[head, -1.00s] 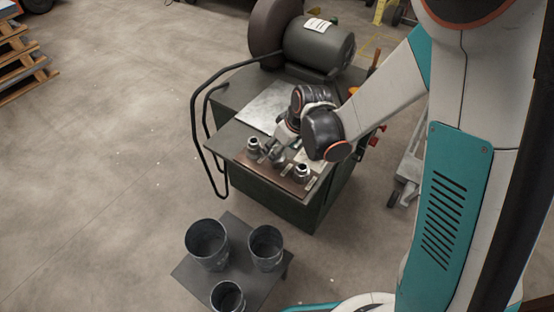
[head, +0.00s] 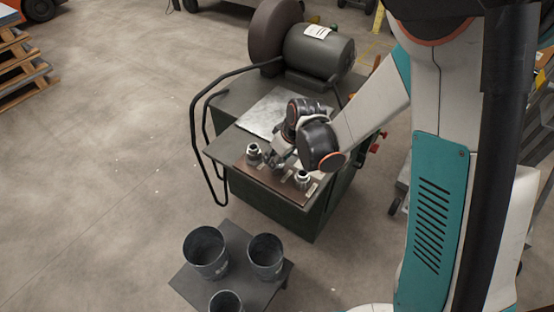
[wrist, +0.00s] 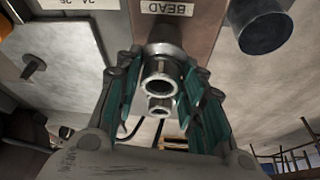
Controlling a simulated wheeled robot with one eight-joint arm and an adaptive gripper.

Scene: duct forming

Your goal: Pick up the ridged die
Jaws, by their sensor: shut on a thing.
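The ridged die (wrist: 160,78) is a shiny metal piece with stacked round collars. In the wrist view it sits between the teal-padded fingers of my gripper (wrist: 158,108), in front of the "BEAD" label. My gripper is shut on it. In the head view my gripper (head: 279,158) is over the middle of the brown die board (head: 252,171), and my wrist and fingers hide most of the held die. I cannot tell whether the die still touches the board.
One metal die (head: 253,151) stands at the board's left and another (head: 302,179) at its right. The green bench (head: 285,212) carries a motor (head: 318,52) behind and a black rail at left. Dark round ducts (head: 206,254) stand on a low table in front.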

